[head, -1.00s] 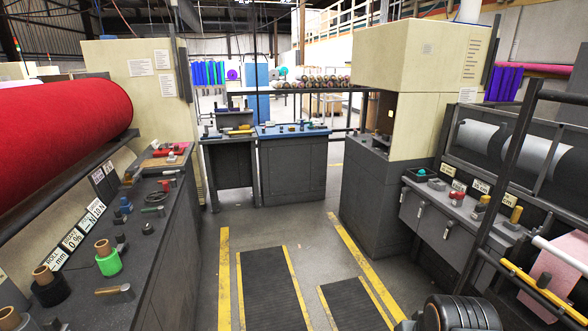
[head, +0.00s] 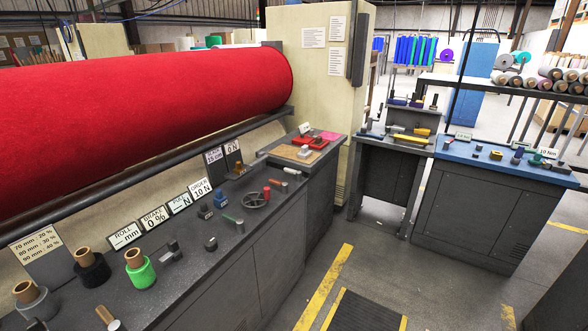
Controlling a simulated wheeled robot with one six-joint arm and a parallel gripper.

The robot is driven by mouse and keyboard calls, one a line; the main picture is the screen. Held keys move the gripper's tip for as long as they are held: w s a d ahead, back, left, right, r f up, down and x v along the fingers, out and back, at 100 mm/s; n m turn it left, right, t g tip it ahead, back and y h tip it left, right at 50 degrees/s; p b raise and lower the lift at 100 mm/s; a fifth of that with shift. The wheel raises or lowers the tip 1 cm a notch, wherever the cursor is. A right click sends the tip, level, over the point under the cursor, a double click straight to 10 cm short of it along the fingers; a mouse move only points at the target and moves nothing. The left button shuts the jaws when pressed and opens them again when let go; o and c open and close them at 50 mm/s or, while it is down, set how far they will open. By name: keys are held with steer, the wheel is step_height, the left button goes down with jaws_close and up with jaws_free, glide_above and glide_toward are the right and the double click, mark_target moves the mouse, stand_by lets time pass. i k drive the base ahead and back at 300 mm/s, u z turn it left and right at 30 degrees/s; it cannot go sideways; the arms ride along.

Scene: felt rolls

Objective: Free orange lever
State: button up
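On the left bench, a small handle of tan-orange colour (head: 105,314) is at the bottom left edge, joined to a grey block and partly cut off by the frame. I cannot tell if this is the orange lever. A small amber-coloured piece (head: 238,168) stands farther along the same bench, behind a spoked handwheel (head: 256,199). A lever with a red grip (head: 276,182) and one with a green grip (head: 233,221) are nearby. My gripper is not in view.
The grey bench (head: 215,262) runs along the left under a large red felt roll (head: 150,110). Spools (head: 139,270) stand at its near end. Signs read BRAKE 0 % (head: 153,217) and ORDER 10 N (head: 202,188).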

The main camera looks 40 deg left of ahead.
mark_target(285, 185)
steer(key=u, duration=0.55)
steer(key=i, duration=1.9)
steer(key=u, duration=1.95)
steer(key=i, duration=1.4)
steer(key=u, duration=0.7)
